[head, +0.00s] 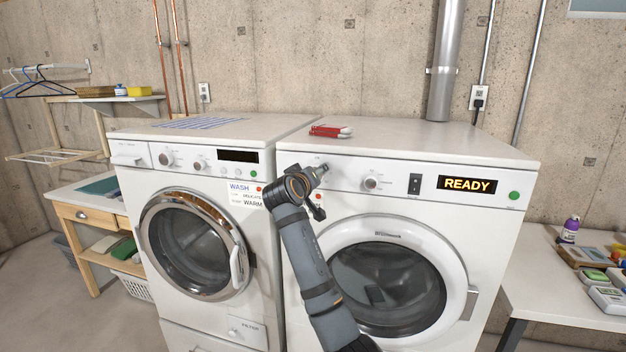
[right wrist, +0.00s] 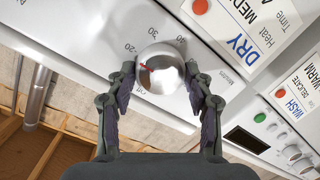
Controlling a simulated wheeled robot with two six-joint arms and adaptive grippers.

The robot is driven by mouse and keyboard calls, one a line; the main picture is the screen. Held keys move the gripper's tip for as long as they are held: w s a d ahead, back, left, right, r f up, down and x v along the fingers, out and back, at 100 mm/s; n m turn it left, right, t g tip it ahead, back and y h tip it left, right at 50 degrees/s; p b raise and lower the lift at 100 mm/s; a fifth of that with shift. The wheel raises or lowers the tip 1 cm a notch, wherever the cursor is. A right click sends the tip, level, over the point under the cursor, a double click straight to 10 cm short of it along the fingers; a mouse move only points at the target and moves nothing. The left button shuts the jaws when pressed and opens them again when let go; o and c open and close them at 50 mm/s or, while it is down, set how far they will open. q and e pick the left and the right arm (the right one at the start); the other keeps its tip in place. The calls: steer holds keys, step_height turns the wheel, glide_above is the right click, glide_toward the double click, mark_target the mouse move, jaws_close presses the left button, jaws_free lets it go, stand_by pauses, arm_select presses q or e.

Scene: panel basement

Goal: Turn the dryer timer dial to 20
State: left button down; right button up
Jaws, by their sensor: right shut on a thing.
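The dryer (head: 470,220) is the white machine on the right, with a READY display (head: 467,184) lit on its panel. Its timer dial (right wrist: 161,72) is a round silver knob near the panel's left end. My right gripper (head: 320,172) is at this dial and hides much of it in the head view. In the right wrist view, my right gripper's fingers (right wrist: 162,88) are shut on the knob from both sides. A red mark on the knob's face points toward the lower numbers, around 10 to 20; the exact reading is unclear. My left gripper is not in view.
A second dryer knob (head: 371,181), a black switch (head: 415,184) and a green button (head: 514,195) sit right of the dial. The washer (head: 140,215) stands at left. A red-handled tool (head: 330,131) lies on the dryer top. A DRY card (right wrist: 240,45) is beside the dial.

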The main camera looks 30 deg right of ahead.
steer(key=shift+r, duration=0.1)
stand_by(0.4)
steer(key=o, duration=1.2)
steer(key=shift+d, duration=0.1)
steer(key=v, duration=1.2)
steer(key=shift+w, duration=0.1)
